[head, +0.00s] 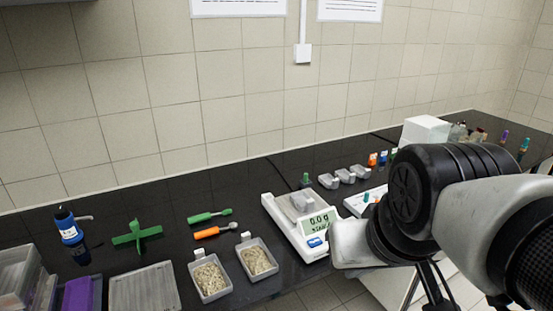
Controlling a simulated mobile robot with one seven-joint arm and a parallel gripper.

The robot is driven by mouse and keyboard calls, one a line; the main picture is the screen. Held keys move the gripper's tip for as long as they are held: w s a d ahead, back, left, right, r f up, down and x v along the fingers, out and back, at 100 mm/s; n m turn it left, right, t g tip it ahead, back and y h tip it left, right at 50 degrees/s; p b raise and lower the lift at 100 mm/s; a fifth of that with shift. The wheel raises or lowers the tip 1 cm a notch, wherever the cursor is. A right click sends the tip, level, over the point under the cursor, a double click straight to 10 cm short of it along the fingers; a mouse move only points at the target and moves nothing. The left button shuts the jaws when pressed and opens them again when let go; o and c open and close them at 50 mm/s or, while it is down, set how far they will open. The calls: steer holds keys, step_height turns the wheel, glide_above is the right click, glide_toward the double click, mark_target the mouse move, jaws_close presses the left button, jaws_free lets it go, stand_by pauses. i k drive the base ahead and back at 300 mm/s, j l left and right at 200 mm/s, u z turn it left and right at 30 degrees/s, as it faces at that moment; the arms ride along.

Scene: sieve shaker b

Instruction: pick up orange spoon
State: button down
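The orange spoon (215,231) lies flat on the black counter, its orange handle to the left and its grey end pointing right. A similar green spoon (209,215) lies just behind it, roughly parallel and apart from it. My arm fills the right side of the head view, well to the right of the orange spoon. The fingers of my gripper cannot be made out, so I cannot tell whether it is open or shut.
Two grey trays (247,279) of grainy material stand in front of the spoons. A white scale (272,214) reading 0.0 g stands to their right. A green cross-shaped holder (137,236) and a blue-black bottle (72,234) stand left. Bare counter lies behind the spoons.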

mark_target(199, 235)
steer(key=u, duration=0.8)
steer(key=i+j, duration=0.1)
steer(key=i, duration=0.45)
